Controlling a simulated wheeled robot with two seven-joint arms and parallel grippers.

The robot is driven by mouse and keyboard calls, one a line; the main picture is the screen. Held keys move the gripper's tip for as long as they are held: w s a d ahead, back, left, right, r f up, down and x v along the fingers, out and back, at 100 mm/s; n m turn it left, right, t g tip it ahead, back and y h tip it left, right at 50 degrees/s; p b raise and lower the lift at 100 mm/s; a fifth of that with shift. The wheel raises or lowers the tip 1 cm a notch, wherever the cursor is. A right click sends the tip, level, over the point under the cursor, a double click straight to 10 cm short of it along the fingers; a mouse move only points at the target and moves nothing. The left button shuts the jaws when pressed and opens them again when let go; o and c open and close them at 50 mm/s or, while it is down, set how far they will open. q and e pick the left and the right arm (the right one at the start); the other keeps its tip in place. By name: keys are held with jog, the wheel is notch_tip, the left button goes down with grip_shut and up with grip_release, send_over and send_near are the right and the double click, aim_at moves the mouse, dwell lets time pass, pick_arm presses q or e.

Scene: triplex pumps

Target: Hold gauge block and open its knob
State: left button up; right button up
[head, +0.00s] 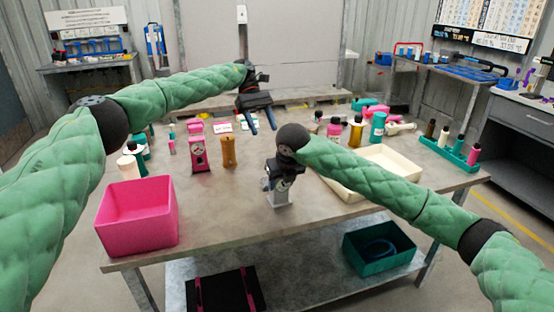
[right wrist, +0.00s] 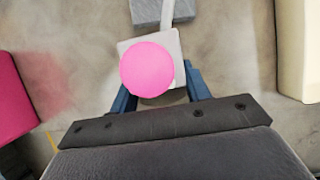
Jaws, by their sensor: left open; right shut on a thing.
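A pale grey block (head: 278,199) with a round dial-like face stands on the table near its front middle; I take it as the gauge block. My right gripper (head: 270,183) comes down on it and is shut on it. In the right wrist view a round pink part (right wrist: 147,69) lies over the block's pale square top (right wrist: 126,46), between the blue fingers of my right gripper (right wrist: 160,95); I cannot tell if it is the knob. My left gripper (head: 262,119) is open and empty, above the table farther back, fingers pointing down, apart from the block.
A pink bin (head: 137,228) stands at the table's front left. A cream tray (head: 385,158) lies right of the block, under my right arm. Several bottles stand farther back.

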pick_arm(q)
jog(key=x, duration=1.2)
jog(key=shift+d+r, duration=0.1)
jog(key=shift+d, duration=0.1)
jog(key=c, duration=1)
